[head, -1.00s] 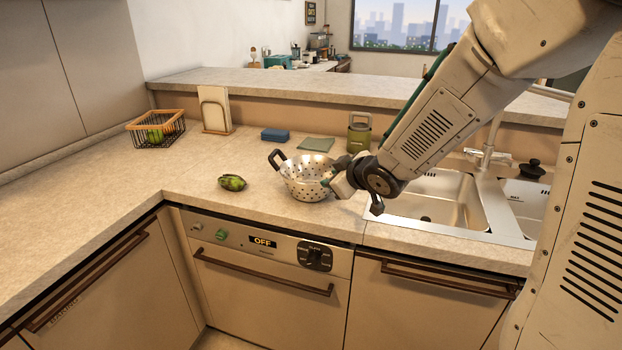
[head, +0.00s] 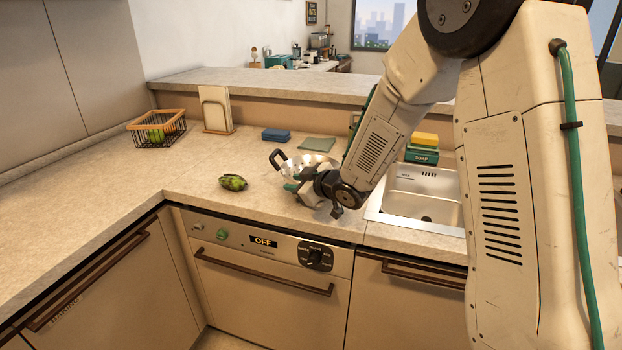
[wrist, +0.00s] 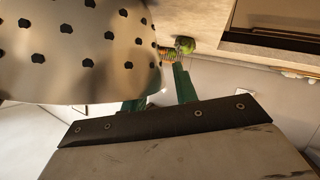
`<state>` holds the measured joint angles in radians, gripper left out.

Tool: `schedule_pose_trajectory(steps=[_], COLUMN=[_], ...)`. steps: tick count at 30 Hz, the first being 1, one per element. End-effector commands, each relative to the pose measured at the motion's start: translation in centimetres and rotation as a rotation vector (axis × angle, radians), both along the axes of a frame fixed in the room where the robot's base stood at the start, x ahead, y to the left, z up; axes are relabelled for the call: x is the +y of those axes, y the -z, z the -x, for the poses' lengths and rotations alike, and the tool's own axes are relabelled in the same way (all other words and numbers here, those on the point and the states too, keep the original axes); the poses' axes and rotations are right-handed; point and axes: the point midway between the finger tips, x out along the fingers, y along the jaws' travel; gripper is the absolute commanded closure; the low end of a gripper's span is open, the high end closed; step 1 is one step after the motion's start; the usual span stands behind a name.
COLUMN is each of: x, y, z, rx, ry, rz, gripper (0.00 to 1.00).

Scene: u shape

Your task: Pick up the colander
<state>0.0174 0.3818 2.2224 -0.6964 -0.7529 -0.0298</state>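The colander (head: 316,160) is a shiny metal bowl with round holes and a dark handle at its left. It stands on the counter left of the sink, its front and right side largely hidden by my gripper. My gripper (head: 293,180) is right in front of it, low over the counter, with teal fingers pointing left. In the wrist view the perforated colander wall (wrist: 70,45) fills the upper left, close beside the fingers. The green fingers (wrist: 160,92) look apart, with nothing seen between them. I cannot tell whether they touch the colander.
A green vegetable (head: 232,182) lies left of the colander. Behind are a blue sponge (head: 276,135), a folded green cloth (head: 317,144), a cutting board in a stand (head: 215,110) and a wire basket (head: 157,130).

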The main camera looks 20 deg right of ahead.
Motion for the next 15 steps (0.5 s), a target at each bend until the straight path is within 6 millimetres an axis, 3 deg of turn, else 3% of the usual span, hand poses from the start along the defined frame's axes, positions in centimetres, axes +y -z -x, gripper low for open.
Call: schedule_pose_trajectory(steps=[6, 9, 15], x=[0.0, 0.0, -0.01], y=[-0.01, -0.02, -0.04], z=[-0.07, -0.06, -0.06], rx=[0.0, 0.0, 0.0], ry=[0.001, 0.001, 0.001], rz=[0.0, 0.0, 0.0], gripper=[0.71, 0.99, 1.0])
